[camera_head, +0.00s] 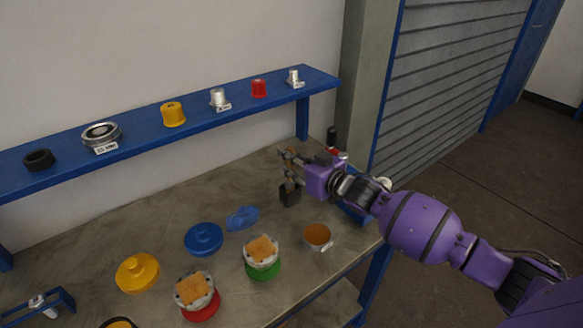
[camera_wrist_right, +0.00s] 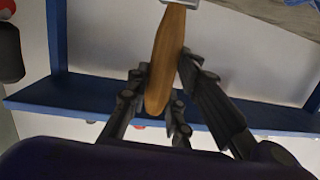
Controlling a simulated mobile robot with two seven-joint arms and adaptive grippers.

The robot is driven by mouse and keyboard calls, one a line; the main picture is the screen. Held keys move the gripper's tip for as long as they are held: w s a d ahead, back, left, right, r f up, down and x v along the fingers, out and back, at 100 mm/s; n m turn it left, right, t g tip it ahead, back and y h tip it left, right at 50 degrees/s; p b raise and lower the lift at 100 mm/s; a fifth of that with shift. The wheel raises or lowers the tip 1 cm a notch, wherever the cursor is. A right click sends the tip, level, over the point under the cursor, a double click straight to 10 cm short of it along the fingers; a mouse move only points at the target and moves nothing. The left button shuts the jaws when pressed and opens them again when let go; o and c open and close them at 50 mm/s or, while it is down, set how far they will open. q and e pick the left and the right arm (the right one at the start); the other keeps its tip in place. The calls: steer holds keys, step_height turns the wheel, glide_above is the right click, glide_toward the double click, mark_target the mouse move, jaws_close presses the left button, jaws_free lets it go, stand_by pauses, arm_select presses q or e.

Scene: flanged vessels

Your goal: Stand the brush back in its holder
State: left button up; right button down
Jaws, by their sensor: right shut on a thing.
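My right gripper (camera_head: 288,160) is above the back right of the table, its hand pointing left. In the right wrist view, its fingers (camera_wrist_right: 160,98) are shut on the brush's wooden handle (camera_wrist_right: 165,58). A pale metal part of the brush (camera_wrist_right: 182,2) shows at the top edge there; the rest is cut off. In the head view, a dark block (camera_head: 290,194) shows just below the fingers; I cannot tell whether it is the brush's bristles or the holder. I cannot make out the holder with certainty. My left gripper is not in view.
A blue shelf (camera_head: 140,127) with several small parts runs along the wall. On the table are a brown-filled cup (camera_head: 317,235), two flanged vessels (camera_head: 262,250) (camera_head: 194,289), a blue cloth (camera_head: 242,217), a blue lid (camera_head: 203,239) and a yellow lid (camera_head: 137,272).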

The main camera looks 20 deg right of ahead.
steer(key=shift+f, duration=1.15)
steer(key=shift+f, duration=0.2)
steer(key=c, duration=1.6)
jaws_free()
steer(key=shift+o, duration=0.2)
steer(key=shift+r, duration=0.3)
steer(key=v, duration=1.2)
steer(key=shift+f, duration=0.15)
